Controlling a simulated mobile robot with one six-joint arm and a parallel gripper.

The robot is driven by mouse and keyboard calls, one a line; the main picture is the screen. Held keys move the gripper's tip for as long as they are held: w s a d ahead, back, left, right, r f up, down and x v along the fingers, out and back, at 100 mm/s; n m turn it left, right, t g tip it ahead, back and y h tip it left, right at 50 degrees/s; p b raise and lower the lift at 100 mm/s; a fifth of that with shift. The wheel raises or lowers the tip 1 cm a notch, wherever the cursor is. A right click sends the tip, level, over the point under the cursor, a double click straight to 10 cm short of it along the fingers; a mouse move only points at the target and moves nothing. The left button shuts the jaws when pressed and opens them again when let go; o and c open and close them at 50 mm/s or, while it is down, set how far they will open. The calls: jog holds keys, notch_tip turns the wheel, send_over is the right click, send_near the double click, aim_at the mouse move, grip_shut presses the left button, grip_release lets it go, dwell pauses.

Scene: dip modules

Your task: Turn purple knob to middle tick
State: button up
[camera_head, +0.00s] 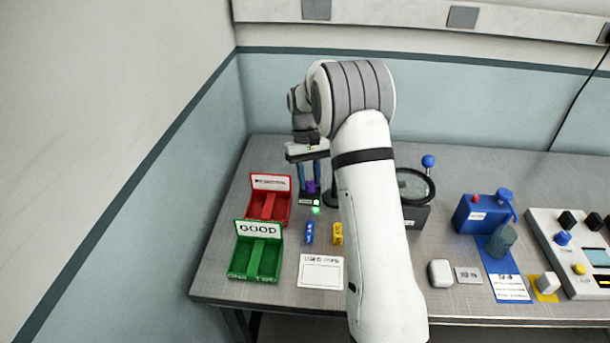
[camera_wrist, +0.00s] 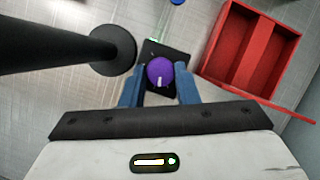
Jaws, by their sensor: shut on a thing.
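The purple knob (camera_wrist: 159,74) sits on a small black module (camera_wrist: 178,55). It has a white pointer mark, which points toward the bottom of the wrist view. In the head view the knob (camera_head: 311,187) is partly hidden between the fingers, and the module (camera_head: 309,200) shows a green light at its front. My gripper (camera_wrist: 160,88) is shut on the knob, with one blue finger on each side. In the head view my gripper (camera_head: 309,182) points straight down over the module. The tick marks are too small to make out.
A black post on a round base (camera_wrist: 112,50) stands close beside the module. A red tray (camera_wrist: 232,50) and a green GOOD tray (camera_head: 257,262) are nearby. A blue module (camera_head: 309,232) and a yellow module (camera_head: 338,233) lie in front.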

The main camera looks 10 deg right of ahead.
jog(key=shift+d+m+y, duration=0.15)
jog(key=shift+m+y, duration=0.25)
jog(key=shift+m, duration=0.7)
jog(key=o, duration=1)
jog(key=shift+w, duration=0.1)
jog(key=v, duration=0.7)
jog(key=shift+r, duration=0.35)
